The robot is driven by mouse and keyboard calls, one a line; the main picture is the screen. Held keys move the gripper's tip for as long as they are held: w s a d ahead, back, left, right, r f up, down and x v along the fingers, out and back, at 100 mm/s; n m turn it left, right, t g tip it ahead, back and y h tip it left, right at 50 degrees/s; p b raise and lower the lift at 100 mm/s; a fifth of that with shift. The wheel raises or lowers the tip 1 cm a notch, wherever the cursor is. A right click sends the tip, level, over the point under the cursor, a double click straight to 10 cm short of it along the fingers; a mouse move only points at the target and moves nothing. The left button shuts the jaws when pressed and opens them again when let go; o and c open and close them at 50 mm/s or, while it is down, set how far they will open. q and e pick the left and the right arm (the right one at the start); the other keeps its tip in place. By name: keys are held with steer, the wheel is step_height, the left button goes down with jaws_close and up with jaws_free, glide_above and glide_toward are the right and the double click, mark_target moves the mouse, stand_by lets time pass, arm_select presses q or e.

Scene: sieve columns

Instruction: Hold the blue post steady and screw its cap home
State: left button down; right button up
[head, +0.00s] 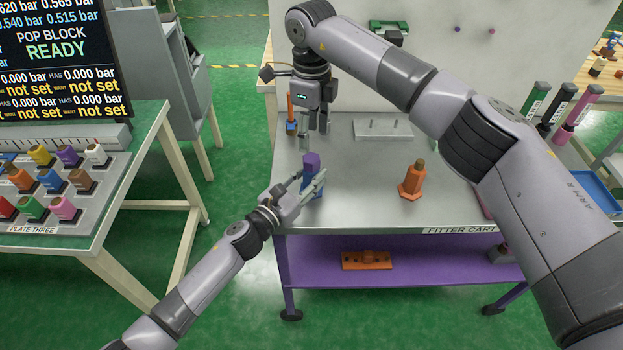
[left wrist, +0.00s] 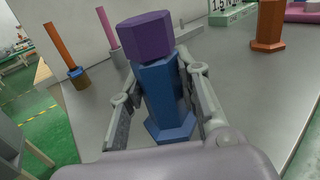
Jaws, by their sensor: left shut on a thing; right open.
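The blue post (head: 307,187) stands upright on its wide foot near the front left of the metal cart top. A purple hexagonal cap (head: 312,161) sits on its top, with no clear gap. My left gripper (head: 307,183) is shut around the post below the cap. In the left wrist view, its fingers (left wrist: 160,90) flank the blue post (left wrist: 163,92), and the purple cap (left wrist: 147,37) is above them. My right gripper (head: 314,136) is open and empty, pointing down, above and slightly behind the cap in the head view. Thread contact under the cap is hidden.
An orange post (head: 411,182) stands to the right on the cart. Behind are an orange rod on a blue base (head: 291,126) and a metal plate with pins (head: 382,131). A purple lower shelf (head: 400,278) holds an orange block (head: 366,262). The cart top between the posts is clear.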

mark_target(312, 158)
step_height(312, 158, down, 8)
steer(key=shift+r, duration=0.15)
stand_by(0.4)
steer(key=shift+d, duration=0.1)
jaws_close()
steer(key=shift+o, duration=0.5)
jaws_free()
step_height(312, 158, up, 12)
stand_by(0.7)
